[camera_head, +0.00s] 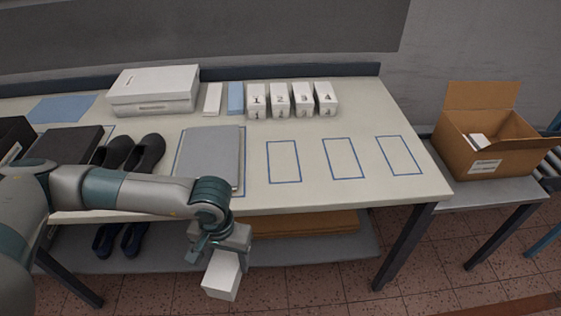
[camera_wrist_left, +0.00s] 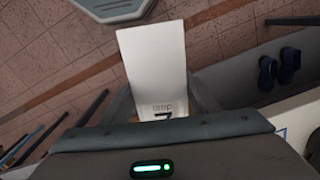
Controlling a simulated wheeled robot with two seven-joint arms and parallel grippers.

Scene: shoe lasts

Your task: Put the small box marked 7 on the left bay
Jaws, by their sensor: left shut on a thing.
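A small white box (camera_head: 222,277) is held by my left gripper (camera_head: 226,250), in front of the table's front edge and below the tabletop level in the picture. In the left wrist view the white box (camera_wrist_left: 153,62) shows dark print near the jaws, partly hidden; it looks like a 7. The left gripper (camera_wrist_left: 160,112) is shut on it. Three blue-outlined bays lie empty on the tabletop: the left bay (camera_head: 284,182), the middle bay (camera_head: 343,178) and the right bay (camera_head: 399,172). My right gripper does not show.
Small white boxes marked 1 (camera_head: 257,100), 2 (camera_head: 279,99), 3 (camera_head: 302,99) and 4 (camera_head: 326,98) stand at the back. A grey flat box (camera_head: 208,157) lies left of the bays. Black shoes (camera_head: 148,153) sit further left. An open carton (camera_head: 482,160) stands at right.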

